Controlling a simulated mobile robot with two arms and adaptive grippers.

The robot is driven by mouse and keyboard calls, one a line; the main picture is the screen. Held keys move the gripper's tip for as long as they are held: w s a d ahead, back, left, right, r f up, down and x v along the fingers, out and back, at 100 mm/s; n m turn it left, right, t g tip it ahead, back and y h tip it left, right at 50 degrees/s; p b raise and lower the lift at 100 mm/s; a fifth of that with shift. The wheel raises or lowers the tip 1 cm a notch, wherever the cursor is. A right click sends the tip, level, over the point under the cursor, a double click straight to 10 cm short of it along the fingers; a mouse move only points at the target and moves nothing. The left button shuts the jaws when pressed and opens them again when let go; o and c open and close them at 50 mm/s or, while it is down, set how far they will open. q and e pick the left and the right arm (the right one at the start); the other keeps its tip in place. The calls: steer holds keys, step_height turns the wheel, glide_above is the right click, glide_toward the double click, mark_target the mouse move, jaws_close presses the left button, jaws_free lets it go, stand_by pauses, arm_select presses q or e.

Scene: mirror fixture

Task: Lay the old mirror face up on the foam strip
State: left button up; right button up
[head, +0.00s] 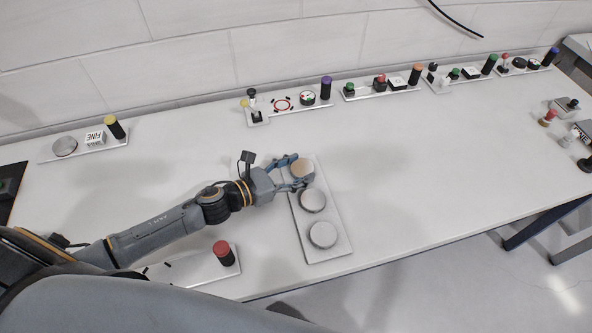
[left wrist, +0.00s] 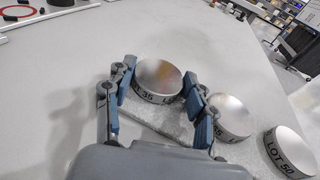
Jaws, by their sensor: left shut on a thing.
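The mirror (head: 301,168) with a yellowish, tarnished face is a round disc, face up, at the far end of the pale foam strip (head: 334,212). My left gripper (head: 293,174) is shut on its sides. In the left wrist view, the mirror (left wrist: 157,76) sits between the two blue fingers and has dark print on its rim. I cannot tell whether its underside touches the foam. Two cleaner mirrors lie face up on the strip, one in the middle (head: 313,200) and one at the near end (head: 322,234). The near one's rim reads LOT (left wrist: 289,149). My right gripper is not in view.
A plate at the back left holds another silvery disc (head: 64,146), a block marked FINE (head: 94,138) and a yellow-topped black post (head: 114,127). A red-topped post (head: 223,252) stands near the front. Several fixture plates line the wall.

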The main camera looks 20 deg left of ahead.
arm_select(q)
steer(key=o, duration=1.2)
steer(key=shift+s+f, duration=0.35)
steer(key=shift+f, duration=0.5)
steer(key=shift+d+r+p, duration=0.1)
steer(key=shift+r+p, duration=0.4)
steer(key=shift+g, duration=0.3)
steer(key=b+v, duration=0.2)
steer(key=v, duration=0.8)
steer(key=shift+w, duration=0.2)
steer(key=shift+v, duration=1.05)
steer(key=shift+w+r, duration=0.15)
steer(key=shift+r, duration=0.05)
